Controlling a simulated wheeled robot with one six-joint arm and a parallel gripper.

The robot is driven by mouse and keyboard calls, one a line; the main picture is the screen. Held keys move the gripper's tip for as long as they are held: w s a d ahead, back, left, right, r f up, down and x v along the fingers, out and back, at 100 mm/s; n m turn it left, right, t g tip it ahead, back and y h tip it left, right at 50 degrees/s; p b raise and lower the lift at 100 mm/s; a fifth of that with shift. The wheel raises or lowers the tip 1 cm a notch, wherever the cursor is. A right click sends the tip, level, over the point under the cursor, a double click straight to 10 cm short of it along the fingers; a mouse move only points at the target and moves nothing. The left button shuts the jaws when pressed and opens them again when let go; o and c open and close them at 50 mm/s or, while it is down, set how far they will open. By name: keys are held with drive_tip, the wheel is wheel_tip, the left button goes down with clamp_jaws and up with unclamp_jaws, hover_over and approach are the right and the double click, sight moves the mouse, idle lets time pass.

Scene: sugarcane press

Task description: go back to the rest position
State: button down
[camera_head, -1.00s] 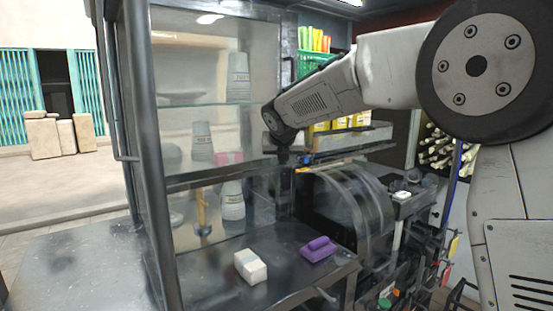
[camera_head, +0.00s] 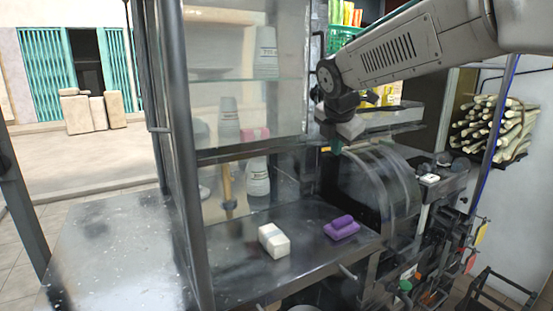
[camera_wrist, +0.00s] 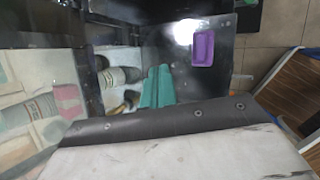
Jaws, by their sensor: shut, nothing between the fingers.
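My gripper (camera_head: 335,145) hangs from my arm at the upper middle right of the head view, pointing down. It is beside the glass cabinet and in front of the dark curved cover of the press. In the wrist view its teal fingers (camera_wrist: 157,88) lie side by side, shut and empty. The metal counter (camera_head: 235,287) lies below, with a purple sponge-like block (camera_head: 341,228) and a white block (camera_head: 273,241) on it. The purple block also shows in the wrist view (camera_wrist: 204,49), apart from the fingers.
The glass cabinet (camera_head: 178,150) holds stacked cups (camera_head: 258,177) on shelves, left of my gripper. The press cover (camera_head: 385,190) stands close at the right. Cane stalks (camera_head: 495,128) lie in a rack at far right. Open floor shows at left.

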drive_tip(key=s+d+f+m+g, duration=0.1)
drive_tip(key=s+d+f+m, duration=0.2)
drive_tip(key=s+m, duration=0.5)
drive_tip(key=s+d+f+m+g+y, duration=0.1)
drive_tip(key=s+m, duration=0.7)
drive_tip(key=s, duration=1)
drive_tip(key=s+d+f+m+g, duration=0.3)
drive_tip(key=s+d+f+m, duration=0.3)
drive_tip(key=s, duration=0.8)
drive_tip(key=shift+f+m+y, duration=0.3)
drive_tip(key=shift+f+m, duration=0.55)
drive_tip(key=shift+m, duration=0.55)
